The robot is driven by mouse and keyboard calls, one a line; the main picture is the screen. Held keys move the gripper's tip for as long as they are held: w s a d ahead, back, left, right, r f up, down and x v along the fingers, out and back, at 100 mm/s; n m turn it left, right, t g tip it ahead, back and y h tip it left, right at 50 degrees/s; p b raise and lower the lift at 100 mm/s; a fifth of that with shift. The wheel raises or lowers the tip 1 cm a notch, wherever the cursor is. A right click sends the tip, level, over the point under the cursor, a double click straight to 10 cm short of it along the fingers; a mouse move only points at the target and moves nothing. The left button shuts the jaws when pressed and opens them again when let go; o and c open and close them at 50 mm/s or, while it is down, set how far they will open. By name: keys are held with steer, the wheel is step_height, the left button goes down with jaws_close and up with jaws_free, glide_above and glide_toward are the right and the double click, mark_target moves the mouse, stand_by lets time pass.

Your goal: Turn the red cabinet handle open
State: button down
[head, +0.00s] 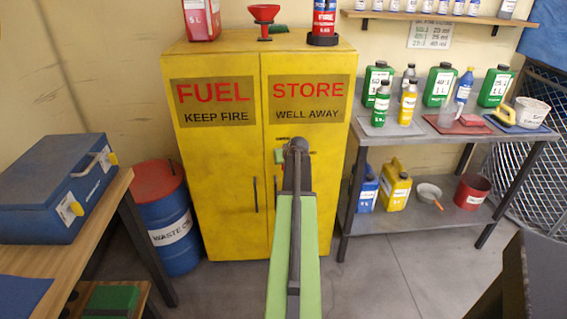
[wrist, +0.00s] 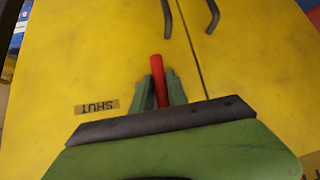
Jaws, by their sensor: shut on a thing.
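The yellow fuel cabinet (head: 219,200) stands against the wall with both doors closed. My gripper (wrist: 163,88) is at its door front, shut on the red handle (wrist: 157,70). In the wrist view the green fingers sit on either side of the handle, and its red end sticks out beyond them. A SHUT label (wrist: 97,107) shows upside down to the left of the handle. In the head view my arm hides the handle, and only a bit of my green gripper (head: 278,157) shows.
Two dark door pulls (head: 256,194) are on the cabinet. A blue waste drum (head: 164,219) stands close on its left, a shelf table (head: 357,139) with bottles on its right. A blue cool box (head: 45,205) sits on the left bench.

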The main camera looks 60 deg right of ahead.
steer(key=shift+d+r, duration=0.1)
steer(key=shift+d, duration=0.05)
steer(key=c, duration=1.3)
jaws_free()
steer(key=shift+c, duration=0.2)
steer(key=p+v, duration=1.2)
steer(key=v, duration=0.5)
steer(key=shift+s+a, duration=0.2)
steer(key=shift+a, duration=0.05)
